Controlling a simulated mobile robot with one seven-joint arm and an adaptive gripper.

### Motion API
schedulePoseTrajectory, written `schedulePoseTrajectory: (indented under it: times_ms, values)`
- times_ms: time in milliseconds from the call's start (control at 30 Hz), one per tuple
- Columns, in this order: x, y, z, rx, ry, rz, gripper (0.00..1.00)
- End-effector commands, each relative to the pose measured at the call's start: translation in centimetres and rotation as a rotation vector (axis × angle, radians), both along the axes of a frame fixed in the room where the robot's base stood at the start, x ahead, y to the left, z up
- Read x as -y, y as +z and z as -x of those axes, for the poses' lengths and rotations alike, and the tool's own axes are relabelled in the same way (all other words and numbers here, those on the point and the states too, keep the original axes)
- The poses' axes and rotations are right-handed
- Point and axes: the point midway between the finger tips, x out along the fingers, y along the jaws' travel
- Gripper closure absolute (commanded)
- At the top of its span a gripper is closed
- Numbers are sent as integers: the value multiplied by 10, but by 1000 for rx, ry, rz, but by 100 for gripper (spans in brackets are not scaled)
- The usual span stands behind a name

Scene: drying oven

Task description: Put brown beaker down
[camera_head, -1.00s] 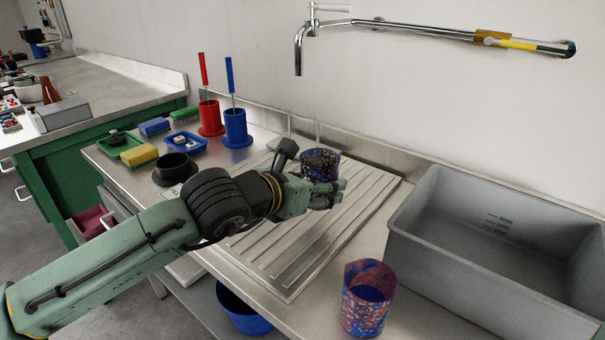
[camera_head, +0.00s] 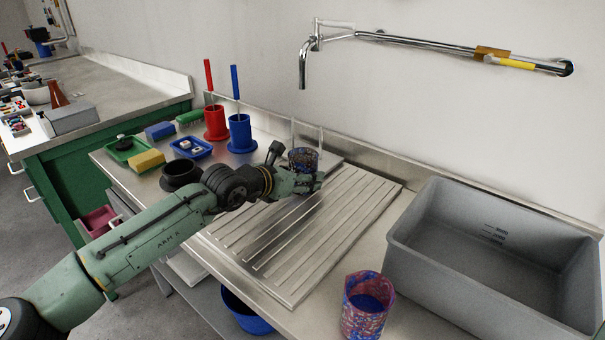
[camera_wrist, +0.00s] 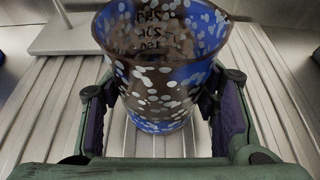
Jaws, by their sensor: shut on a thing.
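The brown beaker (camera_wrist: 160,75) has blue patches and pale spots, with dark volume marks inside. It stands upright between the two fingers of my gripper (camera_wrist: 165,120) in the wrist view, and the gripper is shut on it. In the head view the beaker (camera_head: 303,158) is at the back part of the ribbed draining board (camera_head: 335,215), partly hidden by my gripper (camera_head: 305,185). I cannot tell whether its base touches the board.
A red and blue speckled beaker (camera_head: 366,308) stands at the front of the counter. A grey sink (camera_head: 480,250) is at right. Red (camera_head: 216,123) and blue (camera_head: 240,133) holders and a black pot (camera_head: 181,174) stand left. A tap (camera_head: 304,65) hangs above. The board's front is clear.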

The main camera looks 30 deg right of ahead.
Motion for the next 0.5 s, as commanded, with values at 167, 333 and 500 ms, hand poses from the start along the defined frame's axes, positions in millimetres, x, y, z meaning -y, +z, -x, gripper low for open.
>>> schedulePoseTrajectory:
  times_ms: [167, 333, 500]
  values:
    - [0, -1, 0, 1, 0, 2, 86]
    - [0, -5, 0, 0, 0, 1, 86]
    - [0, -4, 0, 0, 0, 1, 36]
